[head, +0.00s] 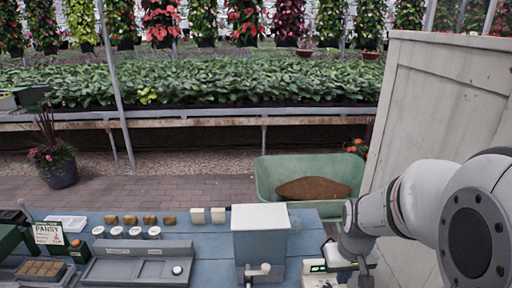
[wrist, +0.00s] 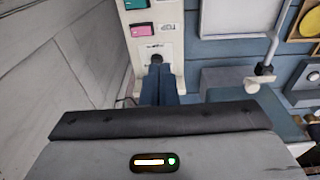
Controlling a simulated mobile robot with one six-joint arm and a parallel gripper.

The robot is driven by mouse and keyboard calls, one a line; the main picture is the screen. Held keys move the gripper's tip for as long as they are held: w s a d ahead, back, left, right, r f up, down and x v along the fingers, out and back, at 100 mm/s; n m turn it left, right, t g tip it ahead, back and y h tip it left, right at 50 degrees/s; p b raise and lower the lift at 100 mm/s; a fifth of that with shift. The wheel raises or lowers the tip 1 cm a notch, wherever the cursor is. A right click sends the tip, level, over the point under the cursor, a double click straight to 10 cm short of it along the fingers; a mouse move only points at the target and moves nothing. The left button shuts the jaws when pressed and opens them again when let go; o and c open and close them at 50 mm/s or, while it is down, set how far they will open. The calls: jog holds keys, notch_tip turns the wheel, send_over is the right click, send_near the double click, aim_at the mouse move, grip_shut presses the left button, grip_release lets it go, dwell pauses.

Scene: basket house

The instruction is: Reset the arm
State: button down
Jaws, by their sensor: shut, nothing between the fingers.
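My arm reaches in from the right in the head view. My gripper (wrist: 159,72) shows in the wrist view as two dark blue fingers pressed together, shut and empty. Its tips are over or close to a dark round knob on a pale device (wrist: 143,22); I cannot tell whether they touch it. The device has a teal and a pink patch and the letters TOP. In the head view this device (head: 313,266) sits at the bench's right end, partly hidden by my wrist.
A blue box with a white lid (head: 260,217) and a crank stands left of my gripper on the blue bench (head: 210,232). Grey trays (head: 138,265), small jars and a PANSY sign (head: 48,233) are farther left. A tall pale panel (head: 440,85) is close on the right. A green wheelbarrow (head: 270,172) stands behind.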

jog(key=s+a+r+t, duration=0.2)
jog(key=s+a+r, duration=0.4)
jog(key=s+r, duration=0.3)
jog(key=shift+s+a+r, duration=0.15)
jog(key=shift+s+r, duration=0.2)
jog(key=shift+s, duration=0.15)
jog(key=shift+s, duration=0.1)
